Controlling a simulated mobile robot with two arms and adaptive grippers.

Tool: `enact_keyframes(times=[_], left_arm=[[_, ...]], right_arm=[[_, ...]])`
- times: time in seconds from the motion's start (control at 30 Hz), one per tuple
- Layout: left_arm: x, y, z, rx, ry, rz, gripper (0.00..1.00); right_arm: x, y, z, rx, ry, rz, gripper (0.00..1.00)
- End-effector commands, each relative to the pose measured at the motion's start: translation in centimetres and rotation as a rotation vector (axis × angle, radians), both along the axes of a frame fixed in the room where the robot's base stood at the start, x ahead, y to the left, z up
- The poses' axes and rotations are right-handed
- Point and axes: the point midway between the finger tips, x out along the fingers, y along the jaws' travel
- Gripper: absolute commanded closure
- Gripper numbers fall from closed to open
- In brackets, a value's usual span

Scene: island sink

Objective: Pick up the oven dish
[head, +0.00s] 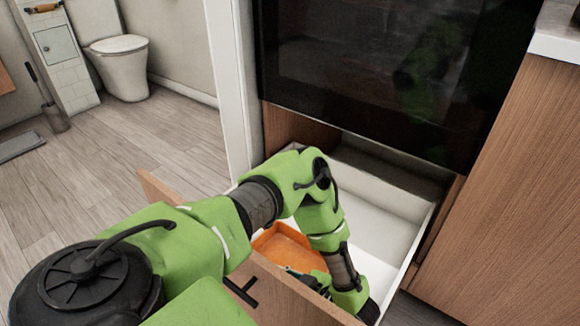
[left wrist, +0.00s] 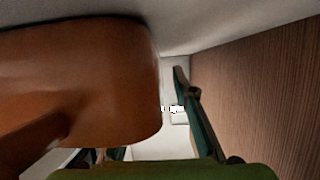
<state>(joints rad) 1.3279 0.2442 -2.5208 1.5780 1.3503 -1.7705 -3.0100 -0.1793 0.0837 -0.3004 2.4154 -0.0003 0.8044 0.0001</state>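The orange oven dish (head: 284,246) lies in the open white drawer, at the drawer's left side in the head view. My arm covers part of it. My left gripper (head: 308,280) is down in the drawer beside the dish's near right edge, partly hidden by the wrist and drawer front. In the left wrist view the dish (left wrist: 85,85) fills the left side, very close. One dark green finger stands clear at the right, apart from the dish; the other is mostly hidden behind the dish. The fingers look spread. I cannot tell whether the hidden finger touches the dish. My right gripper is out of view.
The drawer (head: 385,235) is pulled out below a black oven front (head: 390,70). Its wooden front panel with a black handle (head: 241,291) faces me. Wooden cabinet panels (head: 500,200) stand at the right. The drawer's right part looks empty. A toilet (head: 122,65) is far left.

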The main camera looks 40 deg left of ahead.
Motion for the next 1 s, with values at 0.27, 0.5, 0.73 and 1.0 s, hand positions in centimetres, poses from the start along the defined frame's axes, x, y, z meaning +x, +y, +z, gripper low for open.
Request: enact_keyframes(times=[0.27, 0.5, 0.73, 1.0], left_arm=[[0.0, -0.1, 0.0, 0.0, 0.001, 0.0, 1.0], [0.0, 0.0, 0.1, 0.002, 0.001, 0.0, 1.0], [-0.1, 0.0, 2.0, 0.0, 0.005, 0.0, 1.0], [0.0, 0.0, 6.8, 0.002, 0.001, 0.001, 1.0]], right_arm=[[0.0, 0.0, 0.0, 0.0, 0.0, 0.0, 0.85], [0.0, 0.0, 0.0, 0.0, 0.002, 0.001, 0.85], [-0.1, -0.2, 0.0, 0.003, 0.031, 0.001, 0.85], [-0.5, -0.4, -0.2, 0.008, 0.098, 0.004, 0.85]])
